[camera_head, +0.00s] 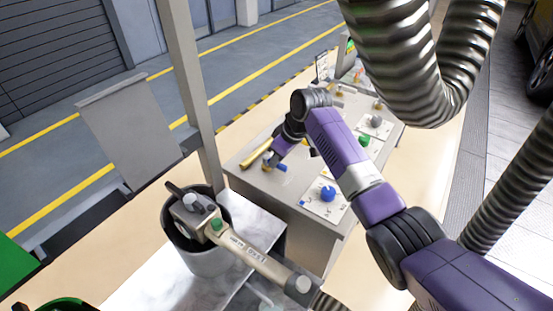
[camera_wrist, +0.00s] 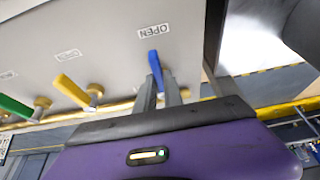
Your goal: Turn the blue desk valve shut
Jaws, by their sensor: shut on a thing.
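The blue valve lever (camera_wrist: 154,60) points up in the wrist view, just below a white OPEN label (camera_wrist: 154,31). My gripper (camera_wrist: 159,84) is shut on the lower part of this lever, with one finger on each side. The valve body under the lever is hidden by the fingers and the purple gripper housing. In the head view my gripper (camera_head: 271,160) is small, at the near left part of the grey desk (camera_head: 245,178), with a bit of blue beside it.
A yellow lever (camera_wrist: 72,90) and a green lever (camera_wrist: 14,107) stand left of the blue one. A blue knob (camera_head: 327,193) and a green knob (camera_head: 363,140) sit on the desk. A grey bucket (camera_head: 207,262) with a hose nozzle (camera_head: 245,252) stands nearer.

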